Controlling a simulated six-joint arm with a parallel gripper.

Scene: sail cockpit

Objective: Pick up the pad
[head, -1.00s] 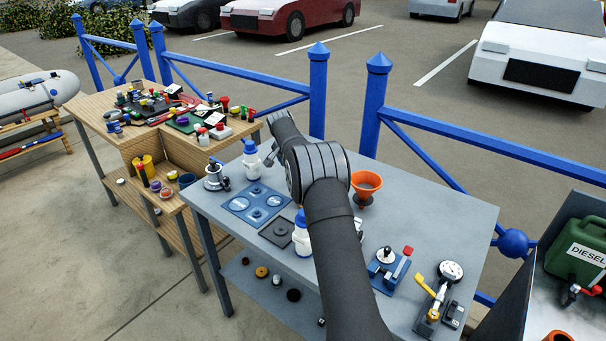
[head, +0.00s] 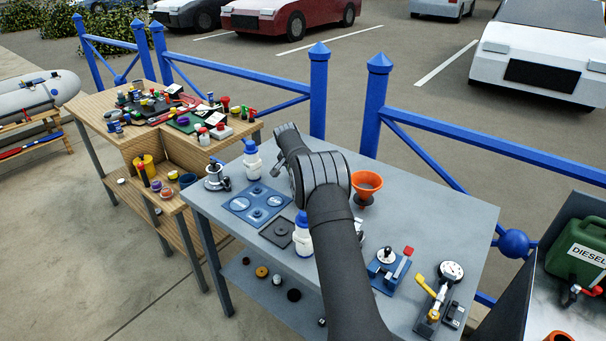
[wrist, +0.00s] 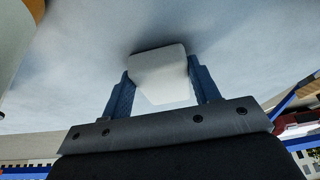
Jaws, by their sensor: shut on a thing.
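The pad (wrist: 162,75) is a white, rounded block in the wrist view. My gripper (wrist: 160,84) has one blue finger on each side of it, and both fingers are shut on it. The pad is close to the grey table surface; I cannot tell whether it touches it. In the head view my dark arm hides the gripper and the pad.
The grey table (head: 455,205) carries a blue plate (head: 257,203), white bottles with blue caps (head: 252,160), an orange funnel (head: 366,186), a blue device (head: 388,267) and a yellow-handled gauge tool (head: 437,295). Blue railings (head: 373,105) run behind. The table's right rear is clear.

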